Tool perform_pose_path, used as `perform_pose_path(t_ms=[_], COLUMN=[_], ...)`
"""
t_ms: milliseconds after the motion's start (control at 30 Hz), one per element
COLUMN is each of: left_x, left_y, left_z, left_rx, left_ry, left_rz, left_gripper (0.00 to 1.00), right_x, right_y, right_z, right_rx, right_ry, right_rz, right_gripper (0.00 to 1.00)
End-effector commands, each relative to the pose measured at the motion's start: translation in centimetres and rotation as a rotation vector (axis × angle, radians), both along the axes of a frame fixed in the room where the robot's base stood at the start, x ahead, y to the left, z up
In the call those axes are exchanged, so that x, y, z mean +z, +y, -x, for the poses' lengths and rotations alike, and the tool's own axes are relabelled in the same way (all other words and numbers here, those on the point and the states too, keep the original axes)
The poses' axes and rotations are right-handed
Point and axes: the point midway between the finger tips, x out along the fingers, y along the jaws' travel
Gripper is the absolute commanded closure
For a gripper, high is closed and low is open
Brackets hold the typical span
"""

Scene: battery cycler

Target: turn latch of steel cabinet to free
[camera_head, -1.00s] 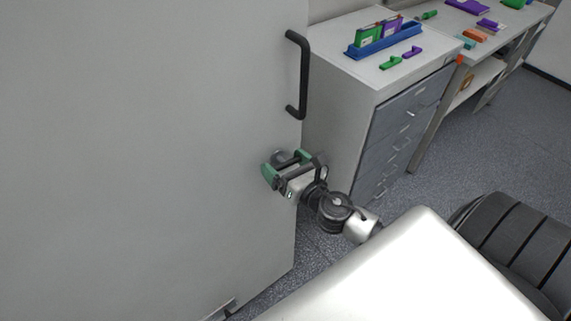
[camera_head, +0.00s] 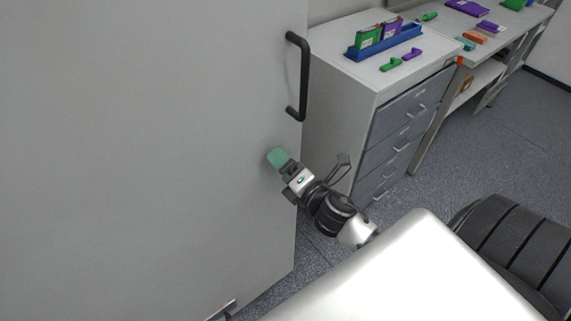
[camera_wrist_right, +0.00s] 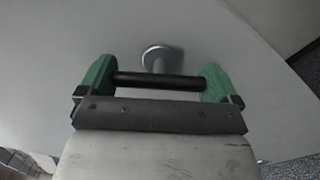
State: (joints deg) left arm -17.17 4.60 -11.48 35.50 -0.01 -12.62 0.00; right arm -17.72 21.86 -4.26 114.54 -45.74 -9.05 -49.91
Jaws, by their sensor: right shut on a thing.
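The steel cabinet (camera_head: 150,150) fills the left of the head view with its flat grey face. My right gripper (camera_head: 279,158) is at this face, below the black door handle, with one green finger hiding the other. In the right wrist view the gripper (camera_wrist_right: 158,82) is shut on the latch (camera_wrist_right: 159,59), a round metal base and short stem on the grey face with a dark bar across. The bar spans between the two green fingers. In the head view the latch is hidden behind the gripper.
The black door handle (camera_head: 300,76) is just above my right gripper. A drawer unit (camera_head: 407,127) stands right of the cabinet, with a blue tray (camera_head: 384,40) on top. A workbench (camera_head: 484,22) continues to the back right. Grey floor (camera_head: 500,135) lies open at the right.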

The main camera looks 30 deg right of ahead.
Motion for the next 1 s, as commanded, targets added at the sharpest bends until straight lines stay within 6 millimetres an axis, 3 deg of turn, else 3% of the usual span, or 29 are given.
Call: perform_pose_path(t_ms=[500,1000], left_x=[1.00,1.18], left_y=[-0.01,-0.03], left_z=[0.03,0.03], left_rx=[0.001,0.001], left_ry=[0.000,0.000], left_rz=[0.000,0.000], left_gripper=[0.49,0.49], right_x=[0.11,0.02], right_y=[-0.09,-0.06], right_z=[-0.02,-0.01], right_rx=[-0.003,-0.001], right_ry=[0.027,0.034], right_rz=[-0.364,-0.451], right_gripper=[0.30,0.30])
